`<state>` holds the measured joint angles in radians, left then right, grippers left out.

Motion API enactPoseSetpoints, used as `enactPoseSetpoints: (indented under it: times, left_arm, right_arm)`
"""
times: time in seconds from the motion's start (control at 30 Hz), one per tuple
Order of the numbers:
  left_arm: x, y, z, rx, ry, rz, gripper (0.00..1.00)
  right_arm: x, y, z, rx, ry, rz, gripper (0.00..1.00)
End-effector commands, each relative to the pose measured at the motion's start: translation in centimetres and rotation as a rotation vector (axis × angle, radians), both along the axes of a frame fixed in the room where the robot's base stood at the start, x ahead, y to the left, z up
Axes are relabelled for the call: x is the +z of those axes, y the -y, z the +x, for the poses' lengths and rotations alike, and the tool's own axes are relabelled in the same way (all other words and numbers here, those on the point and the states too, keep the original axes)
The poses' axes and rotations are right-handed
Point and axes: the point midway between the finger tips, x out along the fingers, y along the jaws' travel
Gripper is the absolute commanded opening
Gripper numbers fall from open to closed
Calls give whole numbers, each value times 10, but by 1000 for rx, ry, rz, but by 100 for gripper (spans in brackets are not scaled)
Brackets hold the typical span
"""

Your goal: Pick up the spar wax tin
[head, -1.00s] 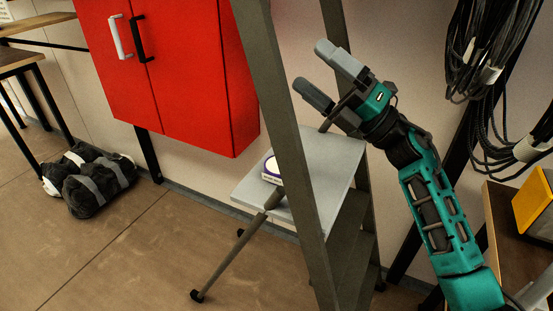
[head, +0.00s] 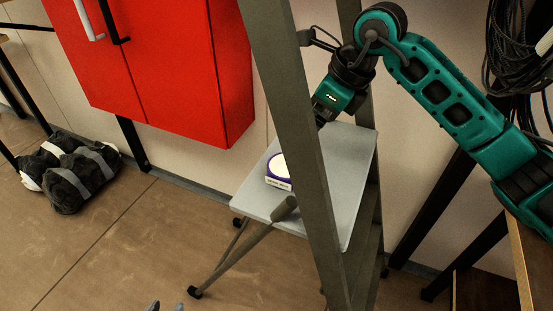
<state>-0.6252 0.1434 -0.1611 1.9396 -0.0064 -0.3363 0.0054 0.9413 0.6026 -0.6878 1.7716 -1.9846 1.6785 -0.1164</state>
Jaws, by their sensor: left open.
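The spar wax tin (head: 277,172), round with a pale top, a purple-blue rim and a small label in front, sits on the grey platform (head: 345,170). The ladder's front leg partly covers its right side. My right arm comes in from the right, and its wrist bends down above the platform, up and right of the tin. The fingers of my right gripper are hidden behind the ladder leg. Two fingertips of my left gripper (head: 166,306) just show at the bottom edge, apart and empty, well below and left of the tin.
The tall ladder leg (head: 290,110) stands in front of the platform. A red cabinet (head: 165,70) hangs at the upper left. A dark bundle (head: 75,175) lies on the floor, and black cables (head: 520,60) hang at the right. The floor at lower left is clear.

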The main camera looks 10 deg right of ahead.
Motion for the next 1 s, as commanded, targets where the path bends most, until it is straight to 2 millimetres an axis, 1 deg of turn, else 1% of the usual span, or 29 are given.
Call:
enactPoseSetpoints:
  times: [0.03,0.13,0.4,0.5,0.67,0.9,1.0]
  left_arm:
    - [2,-1,3,1,7,0,43]
    - [3,-1,5,1,12,1,43]
    - [0,0,2,-1,6,0,43]
    - [-1,1,0,-2,2,-2,43]
    - [-2,1,-1,-2,-2,-2,43]
    - [-2,2,-2,-3,-3,-3,43]
    - [-2,2,-2,-3,-3,-3,43]
  right_arm:
    - [-6,1,-3,11,-10,-18,100]
    - [-19,-2,-4,22,-20,-29,100]
    - [-64,-18,7,20,-19,-24,100]
    - [-74,-22,10,21,-17,-24,100]
    - [-84,-25,12,20,-16,-24,100]
    - [-117,-35,19,20,-18,-23,100]
    - [-125,-38,21,19,-16,-23,100]
